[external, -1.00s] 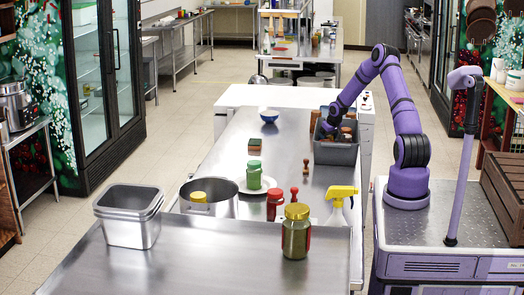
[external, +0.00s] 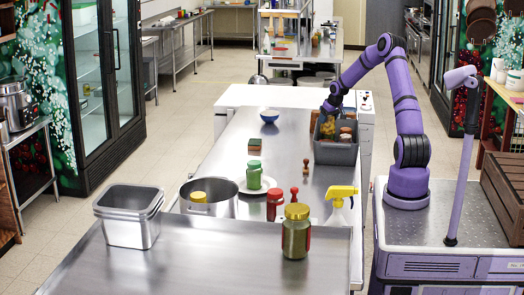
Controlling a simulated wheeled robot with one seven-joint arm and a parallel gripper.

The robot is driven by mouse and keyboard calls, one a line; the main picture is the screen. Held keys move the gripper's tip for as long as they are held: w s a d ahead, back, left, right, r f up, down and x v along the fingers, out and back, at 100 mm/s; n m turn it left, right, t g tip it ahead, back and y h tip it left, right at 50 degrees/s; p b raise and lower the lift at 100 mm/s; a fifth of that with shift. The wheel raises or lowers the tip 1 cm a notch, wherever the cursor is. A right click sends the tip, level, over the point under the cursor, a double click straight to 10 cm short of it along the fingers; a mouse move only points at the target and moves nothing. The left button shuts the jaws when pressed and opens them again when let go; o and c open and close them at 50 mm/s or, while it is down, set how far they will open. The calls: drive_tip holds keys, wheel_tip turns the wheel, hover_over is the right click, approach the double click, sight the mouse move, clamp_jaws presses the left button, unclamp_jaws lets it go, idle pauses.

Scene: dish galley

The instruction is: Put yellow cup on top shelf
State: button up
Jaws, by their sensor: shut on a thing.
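My gripper (external: 328,112) is at the far left corner of the grey bin (external: 336,153) on the steel counter. It is shut on a small yellow thing, which appears to be the yellow cup (external: 327,127). The cup shows just below the fingers, at the bin's rim; I cannot tell whether it is fully clear of the bin. Its shape is small and partly hidden. A shelf unit (external: 283,14) with a top board stands beyond the counter; I cannot tell if it is the task's top shelf.
Brownish items (external: 346,136) remain in the bin. A blue bowl (external: 269,115), a sponge (external: 254,145), a green-lidded jar (external: 254,175), a steel pot (external: 209,196) and a yellow-topped spray bottle (external: 341,200) stand on the counter. The counter left of the bin is mostly clear.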

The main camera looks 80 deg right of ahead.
wheel_tip(320, 180, up, 22)
drive_tip(key=w+a+n+y, duration=0.1)
drive_tip(key=w+a+n, duration=0.3)
drive_tip(key=w+a, duration=2)
drive_tip(key=w+a+n+y, duration=0.1)
drive_tip(key=w+a, duration=0.3)
drive_tip(key=a, duration=0.5)
drive_tip(key=w+a+n+t, duration=0.15)
drive_tip(key=w+a, duration=0.25)
drive_tip(key=a, duration=0.5)
drive_tip(key=w+a+n+y, duration=0.15)
drive_tip(key=w+a, duration=0.25)
drive_tip(key=a, duration=0.6)
drive_tip(key=s+a+n+y, duration=0.1)
drive_tip(key=s+a+n, duration=0.2)
drive_tip(key=a, duration=1.6)
drive_tip(key=s+a+n, duration=0.2)
drive_tip(key=a, duration=1.7)
drive_tip(key=s+a+n+g+y, duration=0.1)
drive_tip(key=s+a+n, duration=0.2)
drive_tip(key=s+a, duration=0.85)
drive_tip(key=s+a+n+g+y, duration=0.1)
drive_tip(key=s+a+n, duration=0.1)
drive_tip(key=s+a, duration=1)
hover_over(220, 248)
wheel_tip(220, 248, down, 7)
drive_tip(key=shift+f+t, duration=0.25)
drive_tip(key=shift+f, duration=1.65)
